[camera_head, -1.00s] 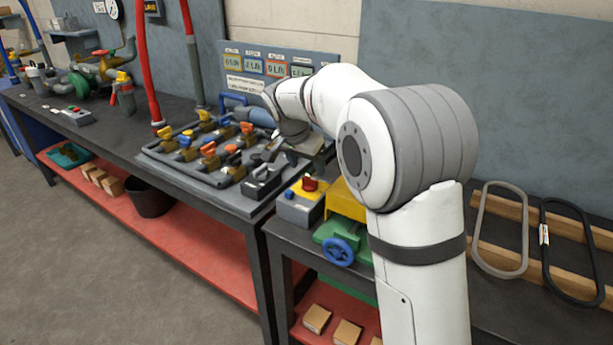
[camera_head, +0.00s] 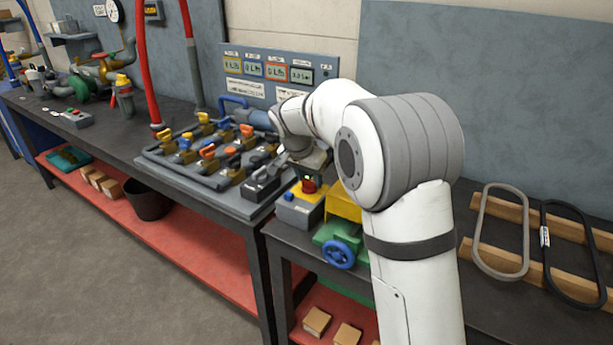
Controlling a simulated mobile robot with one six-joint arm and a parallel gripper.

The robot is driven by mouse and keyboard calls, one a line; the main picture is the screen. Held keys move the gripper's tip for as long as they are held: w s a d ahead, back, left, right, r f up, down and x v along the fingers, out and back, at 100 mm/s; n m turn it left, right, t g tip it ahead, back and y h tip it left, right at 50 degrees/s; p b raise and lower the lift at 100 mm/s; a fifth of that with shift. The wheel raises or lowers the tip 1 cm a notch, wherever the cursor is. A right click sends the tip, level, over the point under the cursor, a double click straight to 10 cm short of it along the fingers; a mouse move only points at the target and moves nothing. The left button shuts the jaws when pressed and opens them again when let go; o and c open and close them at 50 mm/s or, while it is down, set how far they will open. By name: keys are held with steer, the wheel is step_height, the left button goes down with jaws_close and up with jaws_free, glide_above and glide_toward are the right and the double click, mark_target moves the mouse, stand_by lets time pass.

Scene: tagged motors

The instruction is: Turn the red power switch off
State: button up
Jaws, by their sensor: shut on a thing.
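The red power switch (camera_head: 309,186) sits on the yellow top of a grey box (camera_head: 298,212), which also bears a blue button (camera_head: 289,196). The box stands at the left end of the nearer bench. My gripper (camera_head: 312,174) points down at the red switch from above and is shut on it. The fingertips are small and partly hidden by my own wrist, so the exact hold and the switch's angle cannot be made out.
A yellow and green machine with a blue handwheel (camera_head: 339,253) stands close to the right of the box. A valve board (camera_head: 185,174) with several coloured handles lies to the left.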

steer(key=shift+c, duration=1.4)
steer(key=shift+a, duration=0.15)
steer(key=shift+c, duration=0.2)
steer(key=shift+r+n, duration=0.1)
steer(key=shift+n, duration=0.2)
steer(key=n+y, duration=0.1)
steer(key=n, duration=0.2)
steer(key=shift+r+n+t+p, duration=0.1)
steer(key=shift+n+t+p, duration=0.2)
steer(key=shift+t+p, duration=0.1)
steer(key=n, duration=0.1)
steer(key=n+y+p, duration=0.1)
steer(key=n, duration=0.1)
steer(key=n+y, duration=0.1)
steer(key=shift+d, duration=0.25)
steer(key=n+y, duration=0.1)
steer(key=n, duration=0.4)
steer(key=shift+w+y, duration=0.1)
steer(key=shift+y, duration=0.3)
steer(key=n+g, duration=0.1)
steer(key=n, duration=0.1)
steer(key=n+y+b, duration=0.1)
steer(key=n, duration=0.1)
steer(key=shift+d+n+g, duration=0.1)
steer(key=shift+n+g, duration=0.3)
